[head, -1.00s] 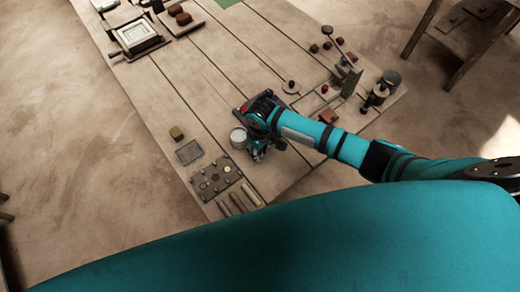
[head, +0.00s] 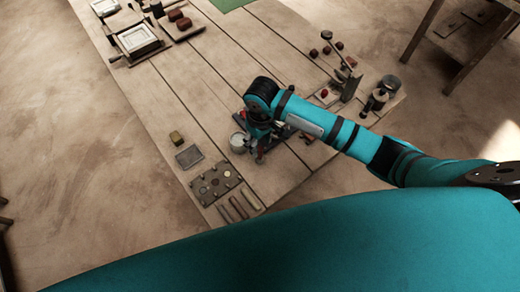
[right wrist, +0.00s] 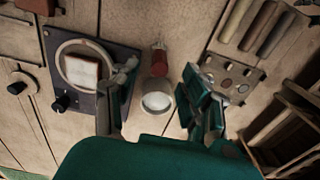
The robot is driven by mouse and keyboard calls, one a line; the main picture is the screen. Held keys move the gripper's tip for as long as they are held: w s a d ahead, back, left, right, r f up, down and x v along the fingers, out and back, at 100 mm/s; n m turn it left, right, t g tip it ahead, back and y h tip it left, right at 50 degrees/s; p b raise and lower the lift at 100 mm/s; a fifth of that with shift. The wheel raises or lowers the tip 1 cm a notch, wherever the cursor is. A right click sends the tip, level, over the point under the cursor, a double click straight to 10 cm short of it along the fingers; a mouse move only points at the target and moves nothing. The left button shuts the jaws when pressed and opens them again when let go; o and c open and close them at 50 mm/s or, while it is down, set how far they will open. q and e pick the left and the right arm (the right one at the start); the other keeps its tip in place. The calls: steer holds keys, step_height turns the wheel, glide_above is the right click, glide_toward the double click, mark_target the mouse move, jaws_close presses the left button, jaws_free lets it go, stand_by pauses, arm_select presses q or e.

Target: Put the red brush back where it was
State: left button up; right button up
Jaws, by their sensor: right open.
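The red brush (right wrist: 159,62) shows in the right wrist view just beyond a pale round cup (right wrist: 157,100), in the gap between my fingers. I cannot tell whether it touches the cup or the table. In the head view the cup (head: 239,142) stands left of my right gripper (head: 258,150), and a small patch of red shows by the fingers. My right gripper's two fingers (right wrist: 157,74) are apart, one on each side of the brush and cup. My left gripper is out of view.
A dark plate with a ring and pale block (right wrist: 85,65) lies close beside one finger. A plate with round spots (head: 215,182) and several rods (head: 238,206) lie near the table corner. A tin (head: 390,83) stands at the right edge.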

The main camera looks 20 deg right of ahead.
steer(key=shift+r, duration=1.7)
